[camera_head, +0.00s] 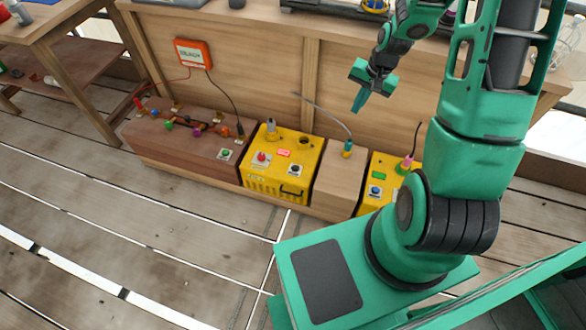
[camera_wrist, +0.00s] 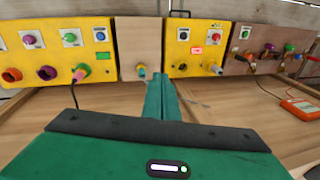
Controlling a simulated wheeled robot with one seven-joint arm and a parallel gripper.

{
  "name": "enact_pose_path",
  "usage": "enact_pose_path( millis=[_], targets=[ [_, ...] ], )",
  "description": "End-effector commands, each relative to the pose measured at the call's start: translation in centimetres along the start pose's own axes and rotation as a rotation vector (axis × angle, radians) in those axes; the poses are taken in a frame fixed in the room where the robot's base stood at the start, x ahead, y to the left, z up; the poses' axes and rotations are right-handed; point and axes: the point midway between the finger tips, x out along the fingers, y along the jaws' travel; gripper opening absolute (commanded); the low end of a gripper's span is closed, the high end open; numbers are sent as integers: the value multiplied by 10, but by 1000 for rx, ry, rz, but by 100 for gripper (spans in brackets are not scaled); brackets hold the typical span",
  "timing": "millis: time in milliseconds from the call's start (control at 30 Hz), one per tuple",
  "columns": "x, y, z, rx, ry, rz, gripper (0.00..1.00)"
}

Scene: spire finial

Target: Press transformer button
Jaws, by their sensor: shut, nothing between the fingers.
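Two yellow boxes carry buttons; no readable label shows which is the transformer. One yellow box (camera_head: 262,186) has a red button (camera_head: 262,158), a dark button (camera_head: 295,170) and a red display. The other yellow box (camera_head: 367,207), partly hidden by my arm, has a blue button (camera_head: 375,190), a green display and a pink plug. In the wrist view, the red-display box (camera_wrist: 192,28) is right of centre and the green-display box (camera_wrist: 25,27) is at left. My gripper (camera_head: 358,106) is shut and empty, above and apart from the boxes. Its fingers also show in the wrist view (camera_wrist: 158,84).
A wooden block (camera_head: 340,177) with a blue-and-yellow plug and grey cable stands between the boxes. A brown box (camera_head: 180,147) with several colored knobs stands at left. An orange-red device (camera_head: 193,54) with cables is on the wooden panel. The plank floor in front is clear.

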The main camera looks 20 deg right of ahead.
Motion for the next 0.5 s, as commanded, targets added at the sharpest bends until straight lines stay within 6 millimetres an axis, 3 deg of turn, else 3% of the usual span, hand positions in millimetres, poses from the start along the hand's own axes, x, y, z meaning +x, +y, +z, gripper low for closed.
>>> enact_pose_path(
  millis=[33, 100, 500],
  targets=[
    [22, -7, -1, 25, -15, -25, 0],
    [49, -18, -2, 63, -24, -65, 0],
    [192, -76, 12, 370, -98, -313, 0]
  ],
)
